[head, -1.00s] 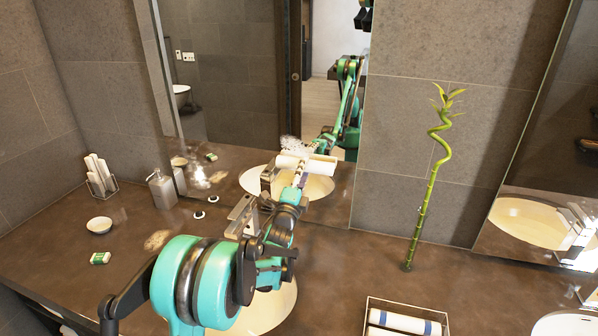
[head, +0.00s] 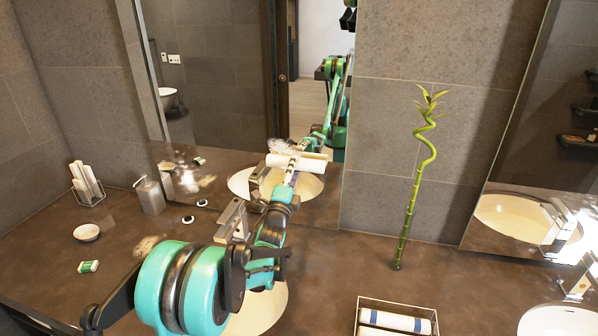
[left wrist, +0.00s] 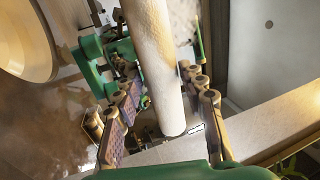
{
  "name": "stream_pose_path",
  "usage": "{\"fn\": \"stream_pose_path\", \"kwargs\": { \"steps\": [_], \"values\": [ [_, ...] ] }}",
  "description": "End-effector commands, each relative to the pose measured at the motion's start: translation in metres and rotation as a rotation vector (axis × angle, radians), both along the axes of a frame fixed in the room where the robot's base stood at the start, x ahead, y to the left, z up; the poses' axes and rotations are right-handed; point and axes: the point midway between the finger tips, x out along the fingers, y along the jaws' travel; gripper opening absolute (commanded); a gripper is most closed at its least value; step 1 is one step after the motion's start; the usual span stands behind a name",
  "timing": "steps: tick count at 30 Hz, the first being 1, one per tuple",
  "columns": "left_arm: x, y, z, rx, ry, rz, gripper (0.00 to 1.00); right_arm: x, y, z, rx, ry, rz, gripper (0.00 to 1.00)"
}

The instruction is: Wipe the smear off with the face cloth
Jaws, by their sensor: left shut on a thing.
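The face cloth (head: 312,161) is a white roll, held up in front of the mirror above the sink. My left gripper (head: 291,170) is shut on it, and the arm hides part of the sink and counter. In the left wrist view the roll (left wrist: 153,60) lies between the two fingers of the gripper (left wrist: 160,112). A speckled whitish smear (head: 281,146) shows on the mirror just behind and above the roll's left end. I cannot tell whether the cloth touches the glass. My right gripper is not in view.
A soap dispenser (head: 149,196), small bowl (head: 87,232), green-and-white box (head: 88,267) and rack of rolled cloths (head: 87,184) stand left. A tan patch (head: 147,247) is near my arm. A bamboo stalk (head: 410,215) and towel tray (head: 400,304) are right.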

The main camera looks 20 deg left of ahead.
Motion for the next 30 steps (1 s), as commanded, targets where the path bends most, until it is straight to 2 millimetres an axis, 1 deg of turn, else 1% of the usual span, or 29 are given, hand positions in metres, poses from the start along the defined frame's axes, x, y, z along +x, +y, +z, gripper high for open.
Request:
{"fn": "stream_pose_path", "kwargs": {
  "steps": [3, 8, 15, 23, 30],
  "values": [
    [-0.001, 0.009, 0.0, 0.001, 0.001, 0.001, 0.18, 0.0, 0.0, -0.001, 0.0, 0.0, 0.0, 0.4],
    [-0.001, 0.013, 0.0, 0.0, 0.001, 0.001, 0.18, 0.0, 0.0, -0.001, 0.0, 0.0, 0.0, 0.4],
    [0.0, 0.033, -0.001, 0.0, 0.001, 0.002, 0.18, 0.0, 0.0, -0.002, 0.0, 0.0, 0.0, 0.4],
    [0.0, 0.043, -0.001, -0.001, 0.002, 0.002, 0.18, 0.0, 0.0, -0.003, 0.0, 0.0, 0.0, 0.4],
    [-0.002, 0.063, -0.001, -0.001, 0.002, 0.004, 0.18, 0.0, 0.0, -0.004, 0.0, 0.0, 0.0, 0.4]
  ]
}}
